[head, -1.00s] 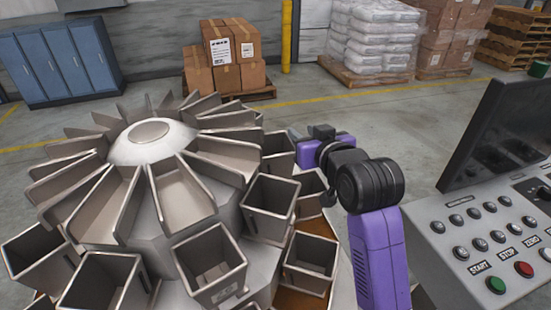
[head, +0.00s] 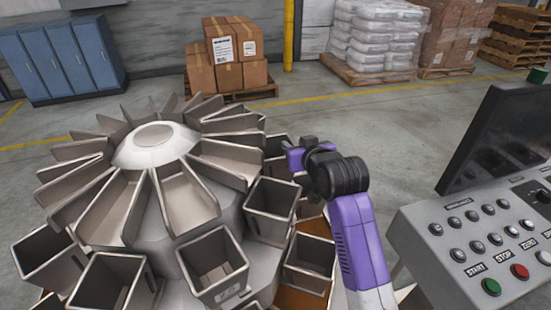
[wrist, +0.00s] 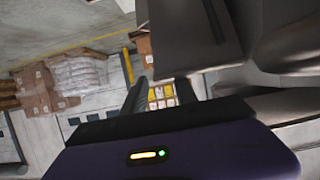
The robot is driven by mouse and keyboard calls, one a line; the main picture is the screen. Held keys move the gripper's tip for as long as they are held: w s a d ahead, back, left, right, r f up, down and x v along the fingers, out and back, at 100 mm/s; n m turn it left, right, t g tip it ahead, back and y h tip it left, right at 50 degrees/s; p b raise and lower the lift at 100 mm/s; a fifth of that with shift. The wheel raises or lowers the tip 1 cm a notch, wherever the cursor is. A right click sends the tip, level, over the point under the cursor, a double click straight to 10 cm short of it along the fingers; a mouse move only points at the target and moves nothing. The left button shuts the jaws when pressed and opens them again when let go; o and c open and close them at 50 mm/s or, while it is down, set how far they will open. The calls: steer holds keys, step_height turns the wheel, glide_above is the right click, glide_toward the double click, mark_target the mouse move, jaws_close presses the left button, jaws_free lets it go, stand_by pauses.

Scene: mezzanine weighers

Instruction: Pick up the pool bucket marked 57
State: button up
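Several square, open-topped grey metal buckets ring the weigher (head: 155,158). One is front centre (head: 212,265), one right of it (head: 272,208), and one at the lower right (head: 308,262). A small mark shows low on the front centre bucket, but I cannot read 57 on any. My gripper (wrist: 160,84) shows two dark fingers standing apart with nothing between them. In the head view its purple hand is at the weigher's far right side, partly hidden by my arm. In the wrist view grey metal (wrist: 285,50) fills the right side, close to the fingers.
A control panel (head: 480,245) with buttons and a dark screen (head: 510,140) stands to the right of my arm. Sloping metal chutes fan out from the weigher's dome. Blue lockers (head: 65,60), stacked cartons (head: 230,58) and white sacks (head: 375,42) are far back. The floor between is clear.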

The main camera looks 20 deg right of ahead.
jaws_close()
stand_by(1.4)
steer(key=shift+r, duration=0.1)
